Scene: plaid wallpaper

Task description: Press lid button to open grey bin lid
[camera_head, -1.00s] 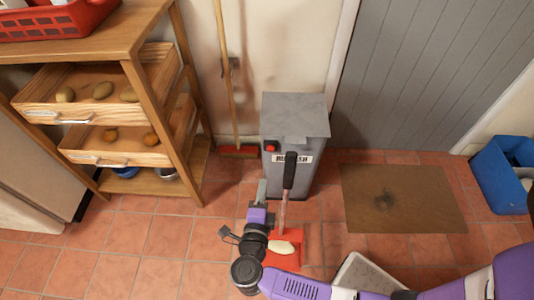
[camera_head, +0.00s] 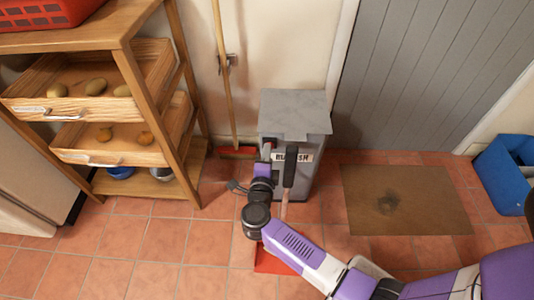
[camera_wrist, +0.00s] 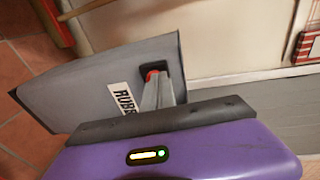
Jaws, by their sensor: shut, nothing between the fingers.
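The grey bin (camera_head: 306,180) stands against the wall with its flat grey lid (camera_head: 295,108) down. Its front has a white RUBBISH label (camera_head: 305,157), also in the wrist view (camera_wrist: 124,98). The red lid button (camera_wrist: 152,73) shows as a small patch right at my fingertips in the wrist view; my fingers cover most of it. My gripper (camera_head: 268,154) is shut and empty, its tips at the upper left of the bin's front. Whether they touch the button I cannot tell.
A dustpan's black handle (camera_head: 289,168) stands up in front of the bin; its red pan (camera_head: 272,262) is partly hidden by my arm. A wooden shelf unit (camera_head: 130,70) is at left, a broom (camera_head: 226,80) behind. A brown mat (camera_head: 405,200) and blue crate (camera_head: 507,175) are right.

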